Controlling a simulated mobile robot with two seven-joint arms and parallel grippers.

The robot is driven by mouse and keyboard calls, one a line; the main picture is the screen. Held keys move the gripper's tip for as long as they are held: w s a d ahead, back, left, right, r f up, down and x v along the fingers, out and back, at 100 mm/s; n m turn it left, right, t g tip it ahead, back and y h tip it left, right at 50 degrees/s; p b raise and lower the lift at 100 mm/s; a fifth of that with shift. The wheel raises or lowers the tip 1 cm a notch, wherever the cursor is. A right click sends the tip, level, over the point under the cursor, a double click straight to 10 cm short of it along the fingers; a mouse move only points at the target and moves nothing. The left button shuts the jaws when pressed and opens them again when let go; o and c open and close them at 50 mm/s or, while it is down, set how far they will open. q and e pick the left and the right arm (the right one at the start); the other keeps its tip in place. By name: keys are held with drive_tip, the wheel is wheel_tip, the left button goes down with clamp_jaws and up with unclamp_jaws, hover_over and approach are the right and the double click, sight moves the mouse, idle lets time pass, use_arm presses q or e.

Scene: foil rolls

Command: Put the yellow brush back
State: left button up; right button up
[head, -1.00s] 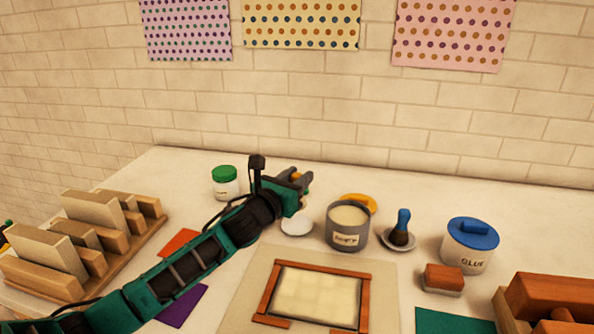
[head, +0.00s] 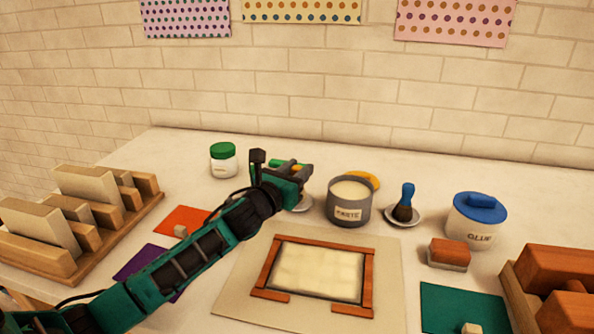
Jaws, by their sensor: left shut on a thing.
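My left gripper (head: 304,174) is over the back middle of the table, just left of the grey paste pot (head: 349,201). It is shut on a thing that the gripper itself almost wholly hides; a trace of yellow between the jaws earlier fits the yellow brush. A white saucer (head: 304,204) lies below the gripper, partly hidden. A bit of bright green shows behind the gripper; I cannot tell what it belongs to. A blue brush (head: 406,202) stands on another saucer (head: 391,217) right of the pot. My right gripper is not in view.
A yellow disc (head: 364,179) lies partly behind the open pot. A green-lidded jar (head: 223,160), a blue-lidded glue pot (head: 476,220) and a red-brown block (head: 449,253) stand around. A wooden frame (head: 368,284) lies in front. Wooden racks (head: 140,222) stand at the left.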

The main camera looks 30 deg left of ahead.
use_arm(q)
drive_tip(key=shift+f+b, duration=0.4)
drive_tip(key=shift+f, duration=0.2)
idle(0.6)
drive_tip(key=o, duration=1.6)
drive_tip(key=shift+r, duration=0.1)
wheel_tip(320, 180, up, 4)
drive_tip(key=p, duration=0.4)
drive_tip(key=shift+r+p, duration=0.25)
drive_tip(key=shift+p, duration=0.15)
drive_tip(key=shift+r+p, duration=0.35)
drive_tip(key=shift+r, duration=1.85)
drive_tip(key=shift+f, duration=0.1)
